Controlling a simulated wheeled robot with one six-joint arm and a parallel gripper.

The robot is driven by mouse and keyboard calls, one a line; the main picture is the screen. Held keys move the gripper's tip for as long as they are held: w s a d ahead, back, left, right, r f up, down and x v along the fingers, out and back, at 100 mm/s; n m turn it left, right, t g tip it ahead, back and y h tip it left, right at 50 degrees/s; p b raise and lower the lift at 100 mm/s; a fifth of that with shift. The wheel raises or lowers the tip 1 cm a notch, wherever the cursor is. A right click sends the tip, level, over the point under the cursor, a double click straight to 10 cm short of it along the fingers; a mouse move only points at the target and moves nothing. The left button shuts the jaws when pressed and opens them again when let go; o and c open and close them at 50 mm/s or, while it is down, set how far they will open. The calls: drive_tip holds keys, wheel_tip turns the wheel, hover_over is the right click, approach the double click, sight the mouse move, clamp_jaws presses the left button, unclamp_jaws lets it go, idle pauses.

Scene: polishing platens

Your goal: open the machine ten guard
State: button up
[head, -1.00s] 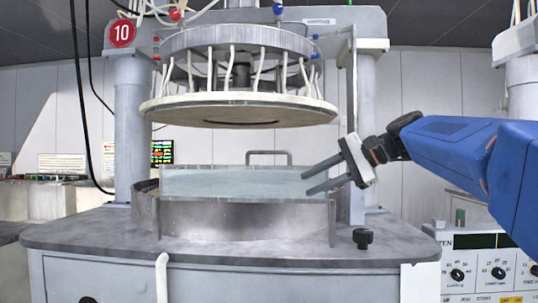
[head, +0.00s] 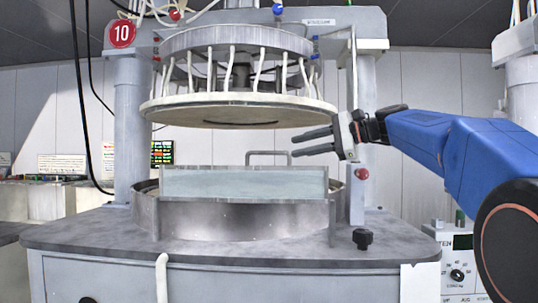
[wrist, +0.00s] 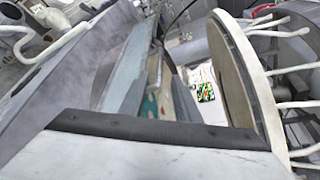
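The machine with the red "10" sign (head: 122,34) stands in front of me in the head view. Its guard, a clear bluish panel (head: 243,184) with a metal frame, stands upright at the front of the round lower basin (head: 245,222). A grey bar handle (head: 268,153) shows just behind and above the panel's top edge. My gripper (head: 312,144) is open, its two dark fingers apart and pointing left. In the picture it lies right of the handle, above the panel's right end. I see nothing between the fingers. Whether they touch the handle, I cannot tell.
The round upper platen (head: 238,110) hangs above the basin, close above my fingers in the picture; it also fills the right of the wrist view (wrist: 243,70). A grey column (head: 366,100) stands behind my gripper. A red knob (head: 362,174) and a black knob (head: 362,238) are nearby.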

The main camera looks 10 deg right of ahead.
sight(274, 152)
drive_tip(key=x, duration=1.1)
clamp_jaws()
